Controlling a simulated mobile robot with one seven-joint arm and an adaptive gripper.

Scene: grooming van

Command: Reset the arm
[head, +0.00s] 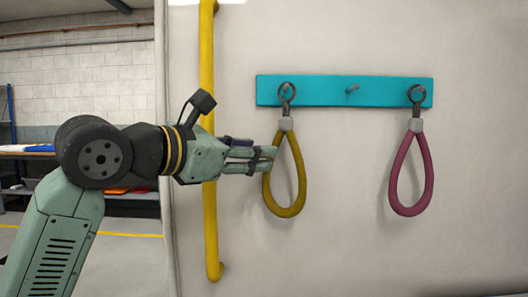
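My arm reaches in from the left, and my gripper (269,160) points right in front of the wall panel. Its fingertips overlap the left side of a yellow loop (301,180). I cannot tell whether they touch or hold it, or whether the fingers are open or shut. The yellow loop hangs by a metal ring from the left peg of a teal rack (322,91). A pink loop (429,173) hangs by its ring from the right peg. The middle peg (352,89) is bare.
A vertical yellow grab rail (211,240) runs behind my wrist, close to the gripper. The pale wall (335,240) is clear below and between the loops. Shelving with a workbench (28,154) stands far back at left.

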